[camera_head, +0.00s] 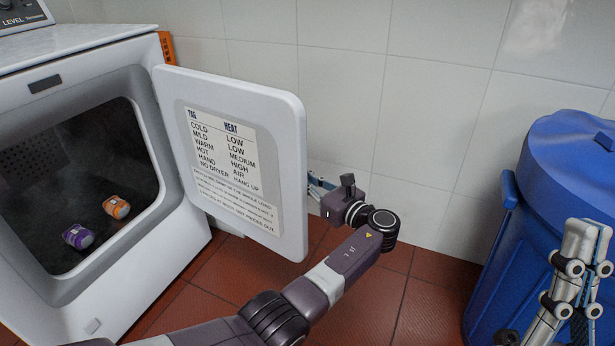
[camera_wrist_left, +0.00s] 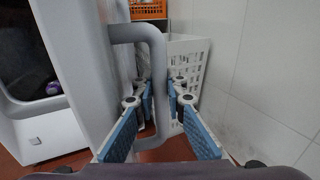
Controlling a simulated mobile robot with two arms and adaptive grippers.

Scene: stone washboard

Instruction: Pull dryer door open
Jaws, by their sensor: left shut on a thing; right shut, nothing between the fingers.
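The white dryer (camera_head: 128,268) stands at the left in the head view. Its door (camera_head: 282,180) is swung wide open, with a label of heat settings on its inner face. The drum opening is exposed. In the left wrist view, my left gripper (camera_wrist_left: 160,100) is shut around the vertical bar of the grey door handle (camera_wrist_left: 150,35). In the head view the door hides the handle, and the left gripper (camera_head: 320,184) shows only partly past the door's outer edge. My right gripper (camera_head: 582,285) is shut and empty at the lower right, apart from the door.
An orange can (camera_head: 117,207) and a purple can (camera_head: 78,236) lie inside the drum. A blue bin (camera_head: 570,170) stands at the right, close to my right gripper. A white basket (camera_wrist_left: 188,55) stands beyond the handle. A tiled wall is behind; red floor is clear between door and bin.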

